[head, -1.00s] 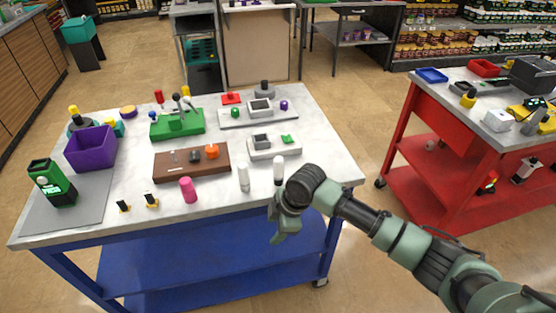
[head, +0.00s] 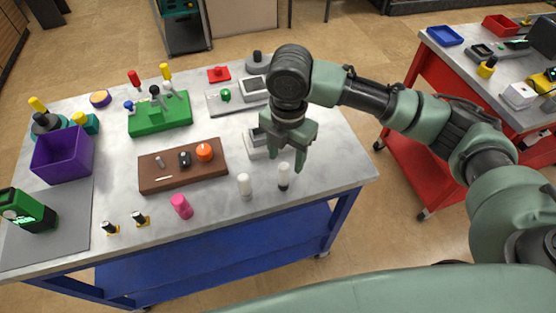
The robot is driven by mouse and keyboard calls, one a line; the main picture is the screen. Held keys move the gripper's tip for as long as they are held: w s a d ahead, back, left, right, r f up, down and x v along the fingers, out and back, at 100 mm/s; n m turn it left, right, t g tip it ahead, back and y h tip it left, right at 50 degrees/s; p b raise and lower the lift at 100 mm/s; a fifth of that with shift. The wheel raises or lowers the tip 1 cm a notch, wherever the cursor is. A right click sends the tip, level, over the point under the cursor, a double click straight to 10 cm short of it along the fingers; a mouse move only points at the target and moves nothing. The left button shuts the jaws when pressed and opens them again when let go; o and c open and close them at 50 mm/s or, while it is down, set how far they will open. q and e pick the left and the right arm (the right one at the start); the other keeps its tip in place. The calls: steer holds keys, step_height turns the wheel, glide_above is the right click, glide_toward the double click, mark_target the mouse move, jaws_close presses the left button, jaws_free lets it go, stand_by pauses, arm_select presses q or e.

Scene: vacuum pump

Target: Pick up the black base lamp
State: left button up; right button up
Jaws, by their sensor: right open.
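The black base lamp (head: 283,179) is a small white cylinder with a dark lower part, standing upright near the front right edge of the white table. A similar white lamp (head: 245,187) with a paler base stands just left of it. My right gripper (head: 286,170) is open and points down over the table, its fingers close to the black base lamp, one to each side in the picture. I cannot tell whether they are level with it or whether they touch it. My left gripper is not in view.
The white table (head: 330,160) also holds a brown block (head: 165,178), a pink cylinder (head: 181,206), a green fixture (head: 160,118) and a purple bin (head: 62,155). A grey device (head: 256,140) is partly hidden behind my right gripper. A red cart (head: 420,160) stands to the right.

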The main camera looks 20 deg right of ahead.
mark_target(284, 173)
steer(key=shift+w, duration=0.3)
steer(key=shift+w+f, duration=0.1)
steer(key=shift+f, duration=0.05)
steer(key=shift+s+f+p, duration=0.2)
steer(key=shift+f+p, duration=0.1)
steer(key=shift+f, duration=0.25)
steer(key=shift+s+f+p, duration=0.2)
steer(key=shift+f+p, duration=0.05)
steer(key=shift+f, duration=0.3)
steer(key=f, duration=0.2)
steer(key=f+p, duration=0.1)
steer(key=f, duration=0.1)
steer(key=shift+w+f+p, duration=0.2)
steer(key=shift+f+p, duration=0.1)
steer(key=shift+f, duration=0.05)
steer(key=shift+a+f, duration=0.1)
steer(key=shift+f, duration=0.05)
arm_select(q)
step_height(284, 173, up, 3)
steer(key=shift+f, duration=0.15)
arm_select(e)
jaws_close()
